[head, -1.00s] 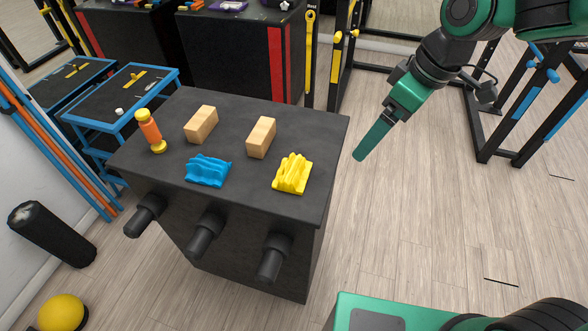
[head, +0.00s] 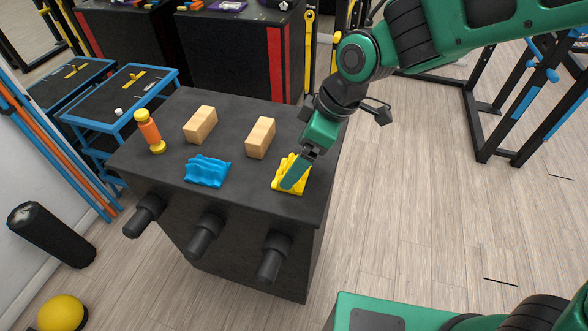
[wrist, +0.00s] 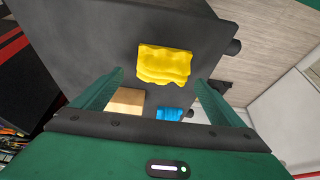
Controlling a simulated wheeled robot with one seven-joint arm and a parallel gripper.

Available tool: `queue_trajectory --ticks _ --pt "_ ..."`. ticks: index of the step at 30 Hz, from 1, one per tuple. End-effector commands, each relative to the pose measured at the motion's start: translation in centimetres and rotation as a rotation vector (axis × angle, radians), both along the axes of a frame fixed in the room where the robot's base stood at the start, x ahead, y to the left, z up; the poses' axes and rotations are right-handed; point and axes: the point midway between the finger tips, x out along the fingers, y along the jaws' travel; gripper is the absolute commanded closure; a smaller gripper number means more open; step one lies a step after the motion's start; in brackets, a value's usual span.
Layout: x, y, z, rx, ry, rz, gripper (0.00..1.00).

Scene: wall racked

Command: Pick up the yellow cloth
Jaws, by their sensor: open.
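The yellow cloth (head: 278,181) lies crumpled on the right front part of the black box top (head: 240,195). In the head view my gripper (head: 294,178) hangs over it, and a green finger covers part of the cloth. In the wrist view the cloth (wrist: 164,64) shows whole, ahead of and between the two spread fingers of my gripper (wrist: 157,88). My gripper is open with nothing between the fingers, and it appears to be above the cloth, not touching it.
A blue cloth (head: 207,171) lies left of the yellow one. Two wooden blocks (head: 200,124) (head: 260,137) and an orange and yellow dumbbell-shaped thing (head: 150,131) stand behind. Black pegs (head: 275,257) stick out of the box front. Open floor lies to the right.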

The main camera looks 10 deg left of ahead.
Motion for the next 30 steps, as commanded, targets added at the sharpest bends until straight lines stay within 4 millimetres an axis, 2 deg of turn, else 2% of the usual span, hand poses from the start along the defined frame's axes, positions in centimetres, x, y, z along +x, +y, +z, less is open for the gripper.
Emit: queue_trajectory --ticks 3,7,17,21,23,25,26,30 --pt "-0.3 0.7 -1.8 -0.003 0.003 0.002 0.08" --pt "-0.2 1.2 -3.1 -0.002 0.002 0.001 0.08" --pt "-0.2 1.5 -3.6 0.000 0.000 0.000 0.08" --pt "-0.2 1.5 -3.6 0.000 0.000 0.000 0.41" --pt "-0.2 1.5 -3.6 0.000 0.000 0.000 0.53" --pt "-0.2 1.5 -3.6 0.000 0.000 0.000 0.53" --pt "-0.2 1.5 -3.6 0.000 0.000 0.000 0.57" --pt "-0.2 1.5 -3.6 0.000 0.000 0.000 0.57"
